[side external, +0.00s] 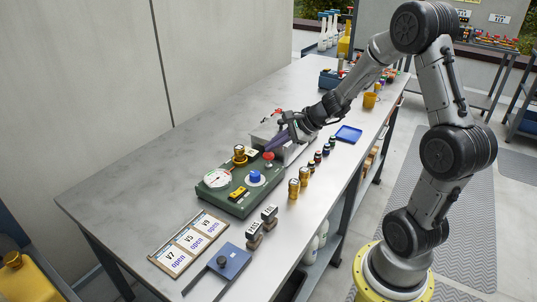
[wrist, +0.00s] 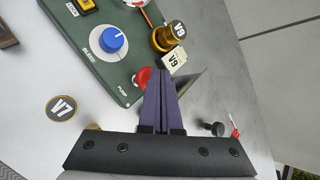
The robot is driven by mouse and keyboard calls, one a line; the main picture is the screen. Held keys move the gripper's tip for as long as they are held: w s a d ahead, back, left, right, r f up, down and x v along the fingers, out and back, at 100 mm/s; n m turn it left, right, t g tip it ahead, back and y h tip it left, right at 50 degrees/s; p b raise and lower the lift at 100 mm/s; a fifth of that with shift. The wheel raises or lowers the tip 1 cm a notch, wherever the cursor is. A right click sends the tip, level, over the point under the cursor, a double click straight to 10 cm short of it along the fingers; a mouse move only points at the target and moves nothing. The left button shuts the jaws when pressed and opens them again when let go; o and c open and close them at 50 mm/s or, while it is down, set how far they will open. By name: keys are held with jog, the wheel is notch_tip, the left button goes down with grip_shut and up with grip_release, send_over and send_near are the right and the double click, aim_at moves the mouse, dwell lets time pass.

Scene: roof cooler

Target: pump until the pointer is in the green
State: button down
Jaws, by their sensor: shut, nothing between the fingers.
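A green pump panel (side external: 236,205) lies on the grey bench. It carries a white round gauge (side external: 217,178) with a thin pointer; the pointer's zone is too small to read. In the wrist view only a sliver of the gauge (wrist: 136,3) shows at the top edge. The red button (side external: 268,156) marked PUMP also shows in the wrist view (wrist: 142,76), partly covered by my fingers. The blue BLEED knob (wrist: 113,40) is beside it. My gripper (side external: 267,149) is shut and empty, its purple fingertips (wrist: 165,78) right at the red button; I cannot tell whether they touch.
A brass fitting (wrist: 166,38) with a V9 tag stands close to my fingertips. Brass cylinders (side external: 293,188) and small dark bottles (side external: 318,157) stand right of the panel. A card board (side external: 188,242) and blue box (side external: 230,261) lie in front. The bench's left side is clear.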

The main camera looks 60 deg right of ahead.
jog(key=shift+s+f, duration=0.1)
jog(key=shift+f, duration=1.25)
dwell(1.2)
jog(key=shift+r, duration=1.7)
jog(key=shift+r, duration=2.55)
